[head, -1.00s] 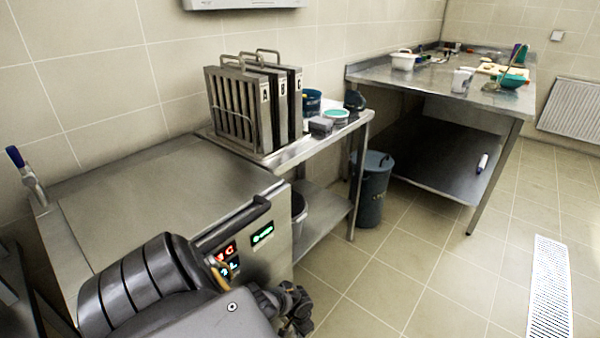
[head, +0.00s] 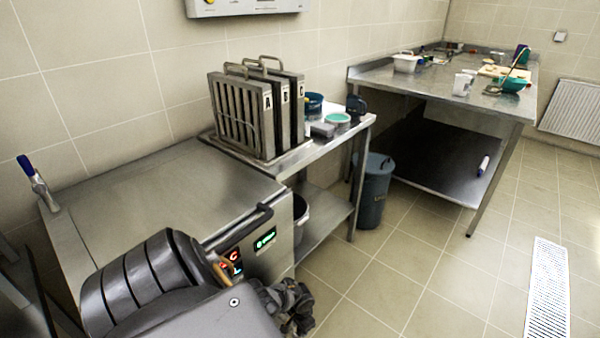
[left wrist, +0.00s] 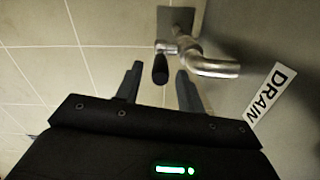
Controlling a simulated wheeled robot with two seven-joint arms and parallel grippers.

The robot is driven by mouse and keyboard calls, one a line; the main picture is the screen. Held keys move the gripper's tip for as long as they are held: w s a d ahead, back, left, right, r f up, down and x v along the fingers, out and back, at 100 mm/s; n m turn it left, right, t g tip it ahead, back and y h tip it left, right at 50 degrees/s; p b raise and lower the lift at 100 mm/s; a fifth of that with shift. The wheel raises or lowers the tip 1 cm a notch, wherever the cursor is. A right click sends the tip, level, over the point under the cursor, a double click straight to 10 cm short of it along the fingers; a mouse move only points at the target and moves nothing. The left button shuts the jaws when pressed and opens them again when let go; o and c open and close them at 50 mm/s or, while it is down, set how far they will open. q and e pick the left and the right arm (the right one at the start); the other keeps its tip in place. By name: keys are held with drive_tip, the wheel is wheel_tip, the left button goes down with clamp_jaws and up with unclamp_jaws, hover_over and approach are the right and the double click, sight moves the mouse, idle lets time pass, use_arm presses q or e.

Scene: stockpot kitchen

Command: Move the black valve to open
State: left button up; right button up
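The black valve (left wrist: 160,70) shows in the left wrist view as a short dark handle on a metal drain tap (left wrist: 205,64). The tap comes out of a grey steel surface, with a white DRAIN label (left wrist: 270,94) beside it. My left gripper (left wrist: 159,68) is open, with one finger on each side of the handle in the picture. Gaps show between handle and fingers, and I cannot tell how deep the handle sits between them. In the head view my left gripper (head: 292,306) is low in front of the steel appliance. The valve is hidden there.
The steel appliance (head: 150,185) has a lit panel (head: 264,238) and a blue-handled tap (head: 36,180). To its right stand a small steel table (head: 340,147), a lidded grey bin (head: 373,195) and a larger worktable (head: 430,80).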

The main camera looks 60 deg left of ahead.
use_arm(q)
wheel_tip(320, 180, up, 5)
drive_tip(key=p, duration=0.3)
drive_tip(key=shift+f+p, duration=0.15)
drive_tip(key=shift+p, duration=0.15)
